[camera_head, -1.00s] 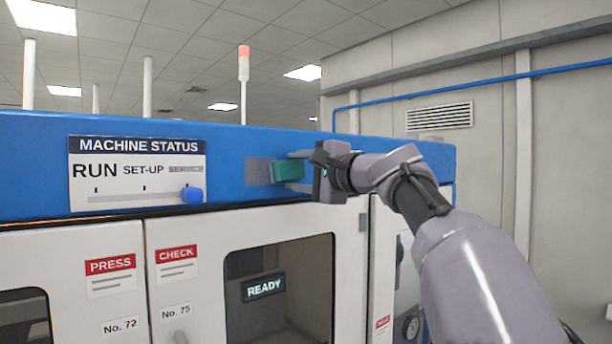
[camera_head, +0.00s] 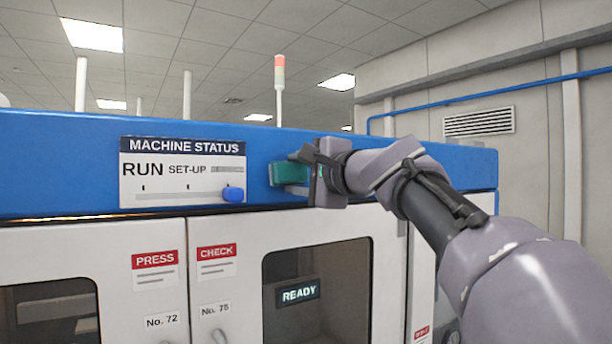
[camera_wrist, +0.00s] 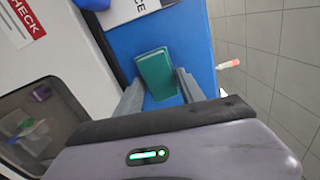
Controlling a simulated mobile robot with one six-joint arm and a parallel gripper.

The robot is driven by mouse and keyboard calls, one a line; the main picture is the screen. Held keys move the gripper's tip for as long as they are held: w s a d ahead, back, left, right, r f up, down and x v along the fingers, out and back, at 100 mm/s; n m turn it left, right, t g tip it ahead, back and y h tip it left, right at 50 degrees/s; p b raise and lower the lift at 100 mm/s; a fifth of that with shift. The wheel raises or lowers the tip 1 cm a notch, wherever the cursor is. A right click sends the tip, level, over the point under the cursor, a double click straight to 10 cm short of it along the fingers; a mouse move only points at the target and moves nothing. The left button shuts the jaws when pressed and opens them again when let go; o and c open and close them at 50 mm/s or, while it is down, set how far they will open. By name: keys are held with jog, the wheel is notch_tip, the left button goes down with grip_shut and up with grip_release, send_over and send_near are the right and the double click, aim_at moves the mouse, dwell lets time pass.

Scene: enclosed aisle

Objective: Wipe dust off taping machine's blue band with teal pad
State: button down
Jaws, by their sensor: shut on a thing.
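The taping machine's blue band (camera_head: 60,160) runs across the front above the white doors. The teal pad (camera_head: 289,174) is at the band, just right of the status panel; it also shows in the wrist view (camera_wrist: 157,74), with blue band around it. My gripper (camera_head: 303,170) is shut on the pad, one finger on each side in the wrist view (camera_wrist: 160,92). I cannot tell whether the pad touches the band. No grey dust shows on the visible band; the area behind the pad and gripper is hidden.
White doors (camera_head: 225,290) lie below. A red-topped signal light (camera_head: 280,75) stands behind the band. A grey wall with a vent (camera_head: 478,122) is at right.

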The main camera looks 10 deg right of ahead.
jog(key=shift+s+a+r, duration=0.1)
jog(key=shift+s+a, duration=0.1)
jog(key=shift+a, duration=0.45)
jog(key=shift+w+d+p, duration=1.55)
jog(key=shift+w+d, duration=0.7)
jog(key=shift+d, duration=4.95)
jog(key=shift+s+a+b, duration=0.65)
jog(key=shift+s+a, duration=0.1)
jog(key=shift+a, duration=1.65)
jog(key=shift+s+a+b, duration=0.65)
jog(key=shift+s+a, duration=0.1)
jog(key=shift+a, duration=1.7)
jog(key=shift+s+a+b, duration=0.65)
jog(key=shift+s+a, duration=0.1)
jog(key=shift+a, duration=1.65)
jog(key=shift+s+d, duration=0.1)
jog(key=shift+d, duration=0.1)
jog(key=shift+b+v, duration=1.35)
jog(key=shift+v, duration=1.4)
